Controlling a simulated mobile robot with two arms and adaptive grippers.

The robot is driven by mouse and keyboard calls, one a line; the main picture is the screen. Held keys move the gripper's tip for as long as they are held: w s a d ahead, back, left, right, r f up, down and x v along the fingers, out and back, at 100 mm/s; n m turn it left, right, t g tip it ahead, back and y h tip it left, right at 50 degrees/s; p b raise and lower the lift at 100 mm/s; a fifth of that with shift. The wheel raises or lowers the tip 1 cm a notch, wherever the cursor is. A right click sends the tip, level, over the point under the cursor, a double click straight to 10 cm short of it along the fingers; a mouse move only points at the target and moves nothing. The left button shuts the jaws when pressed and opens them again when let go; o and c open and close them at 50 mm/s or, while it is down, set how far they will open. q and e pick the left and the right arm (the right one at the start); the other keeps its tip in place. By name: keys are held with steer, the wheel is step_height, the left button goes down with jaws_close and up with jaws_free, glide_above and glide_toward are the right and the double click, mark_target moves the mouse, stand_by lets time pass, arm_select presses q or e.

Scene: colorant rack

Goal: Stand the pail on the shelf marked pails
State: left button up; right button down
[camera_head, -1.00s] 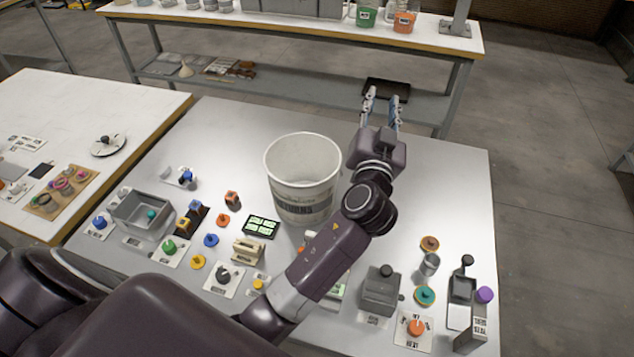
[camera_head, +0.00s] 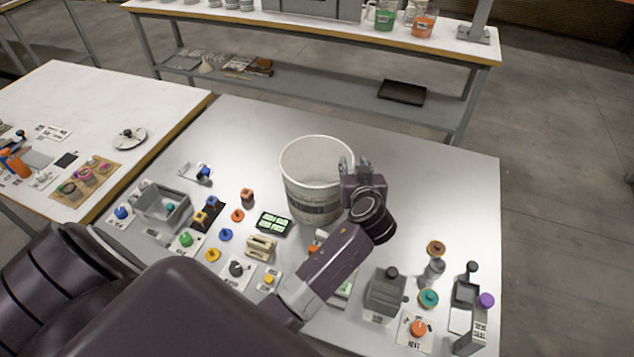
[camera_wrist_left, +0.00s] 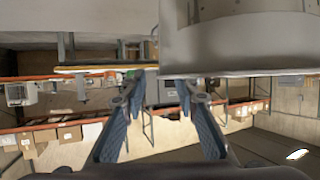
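A large white pail (camera_head: 316,197) with a dark printed band stands upright and open on the grey table, its lettering too small to read. My left gripper (camera_head: 354,164) is at the right side of the pail's rim, with its fingers partly hidden behind the wrist. In the left wrist view the fingers (camera_wrist_left: 162,88) are spread with nothing between them. There the pail (camera_wrist_left: 235,45) fills the upper right, close to the right finger; I cannot tell whether they touch. My right gripper is not in view. No shelf marked pails can be made out.
Small coloured knobs, a grey bin (camera_head: 163,208) and little devices crowd the table's near side. The table right of the pail is clear. A back bench (camera_head: 330,28) holds green (camera_head: 384,18) and orange (camera_head: 424,24) containers; a black tray (camera_head: 402,92) lies on its lower shelf.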

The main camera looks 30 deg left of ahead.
arm_select(q)
steer(key=shift+x, duration=1)
steer(key=shift+s, duration=0.1)
jaws_close()
steer(key=shift+d+r, duration=0.1)
